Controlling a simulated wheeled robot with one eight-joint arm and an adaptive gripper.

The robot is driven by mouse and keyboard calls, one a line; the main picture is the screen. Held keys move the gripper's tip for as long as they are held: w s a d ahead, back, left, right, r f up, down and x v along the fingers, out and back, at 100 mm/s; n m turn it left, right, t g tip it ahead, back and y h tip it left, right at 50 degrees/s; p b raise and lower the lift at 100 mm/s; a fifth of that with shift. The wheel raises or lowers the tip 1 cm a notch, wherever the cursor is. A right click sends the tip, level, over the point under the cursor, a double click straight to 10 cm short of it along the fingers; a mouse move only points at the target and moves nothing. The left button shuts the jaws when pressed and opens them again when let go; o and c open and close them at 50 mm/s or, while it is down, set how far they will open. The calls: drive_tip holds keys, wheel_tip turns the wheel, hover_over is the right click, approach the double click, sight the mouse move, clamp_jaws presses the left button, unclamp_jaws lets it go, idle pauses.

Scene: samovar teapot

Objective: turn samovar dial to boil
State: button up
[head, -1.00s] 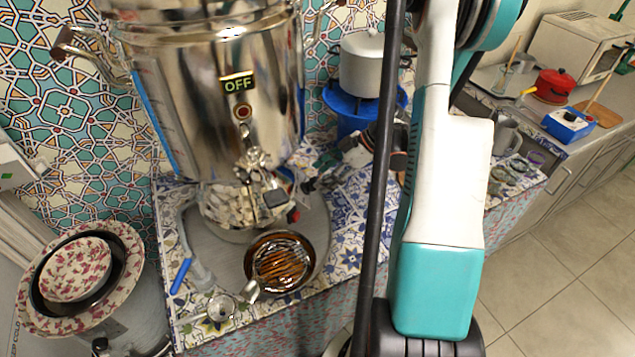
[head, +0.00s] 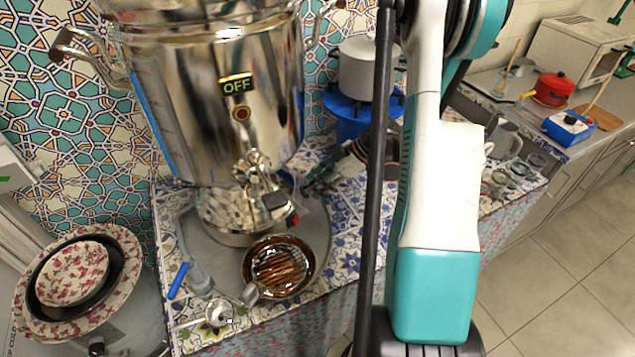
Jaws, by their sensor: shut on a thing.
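The shiny steel samovar (head: 205,130) stands at the left on a tiled counter. A black label with yellow letters on its front (head: 237,85) reads OFF. A round dark red-ringed spot (head: 241,113) is just below the label. The metal tap (head: 256,170) sticks out lower down. A dark knob (head: 275,201) shows at the tap's lower right. My gripper (head: 292,196) reaches in from the right and is shut at this knob. The fingers are small and blend with the metal, so the exact contact is hard to see.
A brown ribbed bowl (head: 280,270) and a metal strainer (head: 220,311) are below the tap near the counter's front edge. A grey pot (head: 368,68) stands on a blue burner (head: 362,108) behind. Patterned bowls (head: 72,273) are at lower left. My arm covers the middle right.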

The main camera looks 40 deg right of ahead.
drive_tip(key=m+b, duration=0.1)
drive_tip(key=m, duration=0.1)
drive_tip(key=m+b, duration=0.1)
drive_tip(key=m, duration=0.1)
drive_tip(key=shift+w+d+f+y, duration=0.1)
drive_tip(key=shift+w+d+y, duration=0.05)
drive_tip(key=shift+y, duration=0.15)
drive_tip(key=m+b, duration=0.1)
drive_tip(key=m, duration=0.5)
drive_tip(key=m+y+b, duration=0.1)
drive_tip(key=m+b, duration=0.1)
drive_tip(key=m, duration=0.4)
drive_tip(key=f+m+t+b, duration=0.1)
drive_tip(key=m+b, duration=0.1)
drive_tip(key=m, duration=0.4)
drive_tip(key=shift+d+y, duration=0.3)
drive_tip(key=shift+d, duration=0.1)
drive_tip(key=m, duration=0.5)
drive_tip(key=shift+s+t, duration=0.3)
drive_tip(key=shift+t, duration=0.1)
drive_tip(key=m, duration=0.5)
drive_tip(key=shift+s+a+f, duration=0.1)
drive_tip(key=shift+s, duration=0.05)
drive_tip(key=shift+s+a+m+t+h, duration=0.1)
drive_tip(key=shift+m+t+h, duration=0.1)
drive_tip(key=shift+m, duration=0.85)
drive_tip(key=shift+s+m+t+h, duration=0.1)
drive_tip(key=shift+m+t+h, duration=0.1)
drive_tip(key=shift+m, duration=0.85)
